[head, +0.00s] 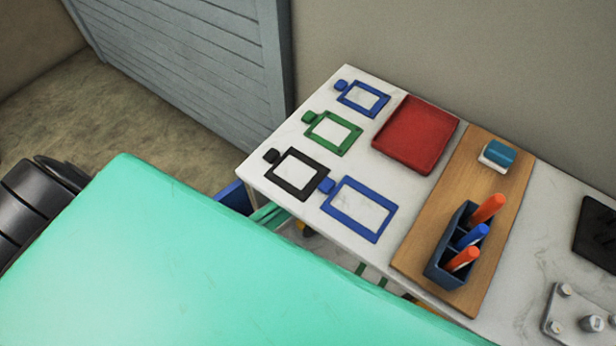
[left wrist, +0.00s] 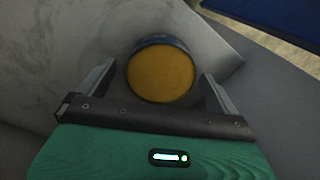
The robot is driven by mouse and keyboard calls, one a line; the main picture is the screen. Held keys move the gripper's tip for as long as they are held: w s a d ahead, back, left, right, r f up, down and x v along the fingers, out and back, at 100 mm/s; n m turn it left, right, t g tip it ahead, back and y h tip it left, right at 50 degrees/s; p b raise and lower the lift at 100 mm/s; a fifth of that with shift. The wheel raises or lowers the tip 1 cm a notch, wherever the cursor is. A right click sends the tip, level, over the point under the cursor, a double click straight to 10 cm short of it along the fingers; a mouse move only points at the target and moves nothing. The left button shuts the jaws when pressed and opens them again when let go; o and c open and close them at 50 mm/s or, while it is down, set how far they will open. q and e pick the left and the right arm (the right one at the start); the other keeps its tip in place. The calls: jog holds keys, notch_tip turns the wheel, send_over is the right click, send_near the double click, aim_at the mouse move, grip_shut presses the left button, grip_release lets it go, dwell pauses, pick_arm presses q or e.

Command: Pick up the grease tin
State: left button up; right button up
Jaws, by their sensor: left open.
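The grease tin (left wrist: 161,70) shows in the left wrist view as a round tin with a yellow-brown face and a dark blue rim. My left gripper (left wrist: 160,82) is open, with one finger on each side of the tin. Whether the fingers touch it I cannot tell. In the head view the tin is not clearly visible; a large green part of mine covers the lower left and hides the area below the table. My right gripper is in neither view.
A white table (head: 318,232) holds several coloured frames, a red tray (head: 416,134), and a wooden board (head: 420,235) with a blue holder (head: 447,265) of orange and blue handled tools. A blue and white block (head: 497,155) lies on the board. A grey metal plate (head: 575,315) is at the lower right.

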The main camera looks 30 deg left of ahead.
pick_arm(q)
jog(key=shift+f, duration=0.5)
jog(key=c, duration=1.3)
